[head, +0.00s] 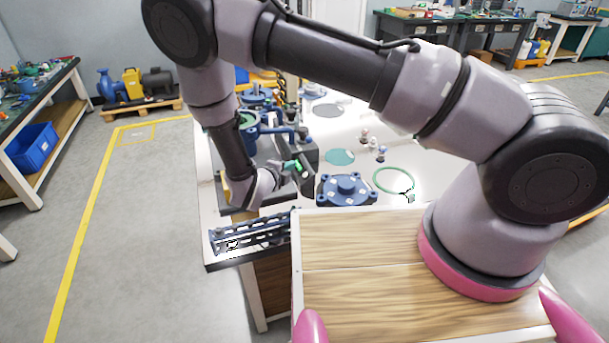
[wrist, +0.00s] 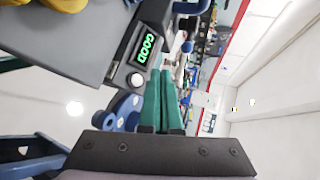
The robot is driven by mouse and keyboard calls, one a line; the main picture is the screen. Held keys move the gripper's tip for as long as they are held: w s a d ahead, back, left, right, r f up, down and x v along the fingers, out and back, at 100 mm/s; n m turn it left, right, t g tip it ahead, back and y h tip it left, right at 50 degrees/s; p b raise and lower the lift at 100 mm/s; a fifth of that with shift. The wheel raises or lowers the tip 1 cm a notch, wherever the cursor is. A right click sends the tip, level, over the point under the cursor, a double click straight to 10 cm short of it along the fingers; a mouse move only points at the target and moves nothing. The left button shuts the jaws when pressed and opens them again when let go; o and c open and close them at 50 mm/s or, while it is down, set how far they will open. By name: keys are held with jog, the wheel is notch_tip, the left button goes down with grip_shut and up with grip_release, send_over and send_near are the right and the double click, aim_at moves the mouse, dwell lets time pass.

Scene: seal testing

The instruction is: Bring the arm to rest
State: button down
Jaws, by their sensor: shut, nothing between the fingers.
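My gripper (head: 289,166) is beside the black display box (head: 306,178), over the near left part of the workbench (head: 210,190). In the wrist view its two teal fingers (wrist: 163,88) lie together with nothing between them.
A blue bolted cover (head: 346,188) sits right of the box. A green ring (head: 394,180), a teal disc (head: 340,157) and small fittings lie beyond. The blue test rig (head: 247,128) stands behind my gripper.

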jog(key=shift+s+a+r, duration=0.15)
jog(key=shift+a+r, duration=0.4)
jog(key=shift+r, duration=0.1)
jog(key=s+d+r+m+g, duration=0.1)
jog(key=d+r+m+g, duration=0.4)
jog(key=d+r+m, duration=0.7)
jog(key=s+d+r+m+g, duration=0.1)
jog(key=d+r+m+g, duration=0.5)
jog(key=r+m, duration=0.95)
jog(key=s+d+r+m+t+y, duration=0.3)
jog(key=s+r+m, duration=0.5)
jog(key=m, duration=0.4)
jog(key=s+d+r+m+t+y, duration=0.3)
jog(key=s+d+r+m+y, duration=0.2)
jog(key=s+r+m, duration=0.3)
jog(key=shift+r+m, duration=1.7)
jog(key=shift+m, duration=0.75)
